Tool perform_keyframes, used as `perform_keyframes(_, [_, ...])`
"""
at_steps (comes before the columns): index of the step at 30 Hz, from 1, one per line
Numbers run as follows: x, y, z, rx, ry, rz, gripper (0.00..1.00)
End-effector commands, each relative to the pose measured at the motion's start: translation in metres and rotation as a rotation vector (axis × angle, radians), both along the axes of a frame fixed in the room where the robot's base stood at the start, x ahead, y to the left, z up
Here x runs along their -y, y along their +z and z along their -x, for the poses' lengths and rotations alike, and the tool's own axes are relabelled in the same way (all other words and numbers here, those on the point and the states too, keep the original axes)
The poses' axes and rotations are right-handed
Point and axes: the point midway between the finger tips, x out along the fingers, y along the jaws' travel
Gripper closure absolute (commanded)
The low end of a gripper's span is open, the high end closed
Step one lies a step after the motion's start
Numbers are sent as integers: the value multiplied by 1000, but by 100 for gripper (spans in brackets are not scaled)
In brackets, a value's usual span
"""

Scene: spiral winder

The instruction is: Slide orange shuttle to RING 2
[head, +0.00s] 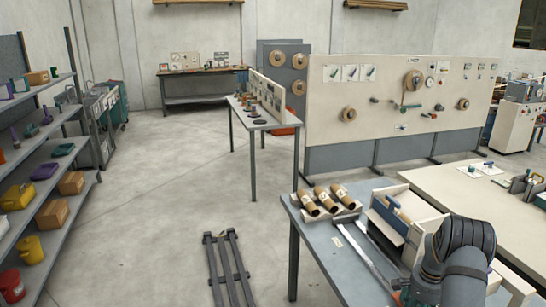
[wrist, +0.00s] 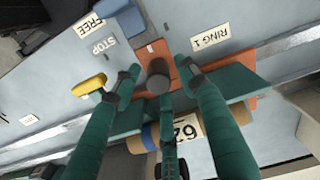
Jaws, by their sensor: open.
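The orange shuttle (wrist: 184,72) lies under my gripper in the wrist view, on a pale metal rail. A dark round knob (wrist: 158,76) stands up from it. My gripper (wrist: 157,80) has three green fingers spread around the knob, with visible gaps, so it is open and holds nothing. The RING 1 label (wrist: 211,37) is just right of and above the shuttle. No RING 2 label can be read in either view.
A yellow handle (wrist: 89,85), STOP and FREE (wrist: 90,25) markings lie left of the shuttle. A brown tube (wrist: 212,130) with a blue band and number label lies close below the fingers. The bench (head: 320,237) carries several brown tubes (head: 326,199). A dark pallet (head: 228,268) lies on the floor.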

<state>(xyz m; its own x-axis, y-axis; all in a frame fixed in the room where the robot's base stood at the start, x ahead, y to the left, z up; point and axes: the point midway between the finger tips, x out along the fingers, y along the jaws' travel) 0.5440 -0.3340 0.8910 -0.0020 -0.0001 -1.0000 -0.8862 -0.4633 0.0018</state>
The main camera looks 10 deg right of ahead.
Motion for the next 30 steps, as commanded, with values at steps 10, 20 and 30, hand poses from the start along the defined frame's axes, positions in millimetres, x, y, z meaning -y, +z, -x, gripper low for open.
perform_keyframes(10, [0, -10, 0, 1, -1, 0, 57])
perform_keyframes(20, [-1, -7, -3, 5, 0, -1, 71])
perform_keyframes(30, [-60, 89, -30, -56, 569, -19, 91])
